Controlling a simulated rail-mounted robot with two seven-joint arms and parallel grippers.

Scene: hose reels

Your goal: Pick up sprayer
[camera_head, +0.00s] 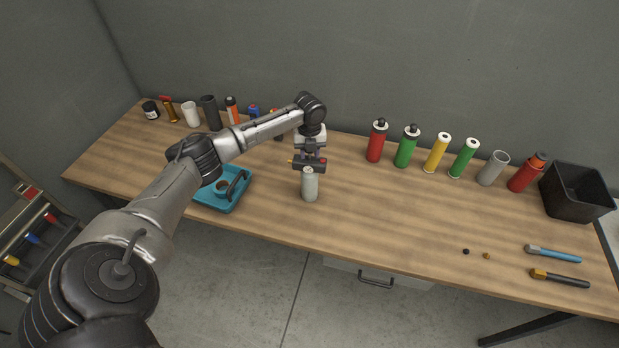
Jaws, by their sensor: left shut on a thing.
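The sprayer is a grey cylindrical bottle (310,187) standing upright near the middle of the wooden table, with a dark head and a small orange tip at its top. My left gripper (309,162) points down from above and is shut on the top of the sprayer. The gripper's fingers partly hide the sprayer's head. Whether its base touches the table is hard to tell. My right gripper does not show.
A blue tray (224,204) lies left of the sprayer, partly behind my arm. Several bottles and cylinders, such as a red one (376,143), line the back. A black bin (576,194) stands far right. The table's front centre is clear.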

